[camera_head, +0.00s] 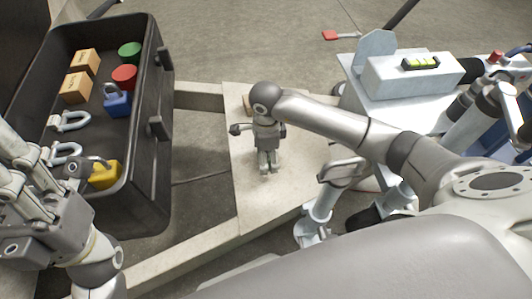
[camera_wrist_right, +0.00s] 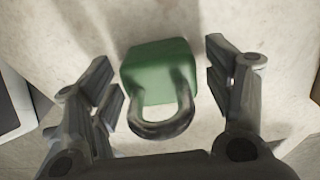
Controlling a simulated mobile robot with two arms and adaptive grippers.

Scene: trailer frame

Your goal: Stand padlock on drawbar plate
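The green padlock (camera_wrist_right: 155,62) shows in the right wrist view over the pale drawbar plate (camera_head: 265,203), its dark shackle toward the camera. My right gripper (camera_wrist_right: 165,98) has its fingers spread on either side of the padlock, with gaps visible on both sides. In the head view my right gripper (camera_head: 268,168) points down at the plate and largely hides the padlock; contact with the plate cannot be made out. My left gripper (camera_head: 52,165) is at the left over the near end of the black case, its fingers apart, close to a yellow padlock (camera_head: 106,174).
A metal box with a level (camera_head: 420,64) stands right. A red-ended tool (camera_head: 330,36) lies behind.

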